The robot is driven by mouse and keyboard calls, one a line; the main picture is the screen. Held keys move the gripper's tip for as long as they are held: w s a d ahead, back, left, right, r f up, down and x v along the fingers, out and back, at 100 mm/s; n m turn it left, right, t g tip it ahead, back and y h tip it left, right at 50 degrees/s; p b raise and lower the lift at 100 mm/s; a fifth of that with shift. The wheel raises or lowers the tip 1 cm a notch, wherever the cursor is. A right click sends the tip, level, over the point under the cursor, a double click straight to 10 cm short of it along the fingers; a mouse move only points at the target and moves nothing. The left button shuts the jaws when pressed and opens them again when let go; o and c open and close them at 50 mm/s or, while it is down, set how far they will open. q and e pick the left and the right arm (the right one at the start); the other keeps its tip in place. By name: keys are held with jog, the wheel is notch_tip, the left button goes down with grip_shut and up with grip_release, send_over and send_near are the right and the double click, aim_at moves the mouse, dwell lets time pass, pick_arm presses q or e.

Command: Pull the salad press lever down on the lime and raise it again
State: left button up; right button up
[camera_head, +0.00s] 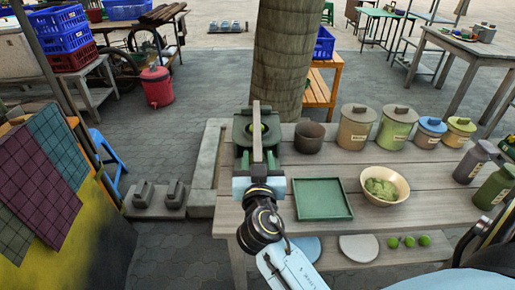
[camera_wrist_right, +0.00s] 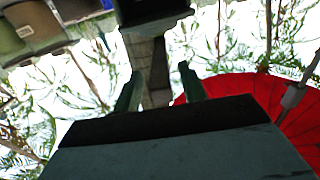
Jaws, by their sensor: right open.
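The dark green salad press (camera_head: 243,131) stands at the left end of the wooden table, just in front of the tree trunk. Its long grey lever (camera_head: 257,132) runs from the press toward my right gripper (camera_head: 258,178). A small green patch of the lime (camera_head: 264,127) shows beside the lever; most of it is hidden. A gap shows on the right side; contact on the left cannot be told. My left gripper is not in view.
A green tray (camera_head: 322,213), a bowl of greens (camera_head: 400,181) and a dark pot (camera_head: 309,132) stand right of the press. Several lidded canisters (camera_head: 396,124) line the table's back. Limes (camera_head: 409,242) lie at the front. The tree trunk (camera_head: 281,60) rises close behind.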

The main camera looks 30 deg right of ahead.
jog(key=shift+x, duration=1.55)
grip_shut()
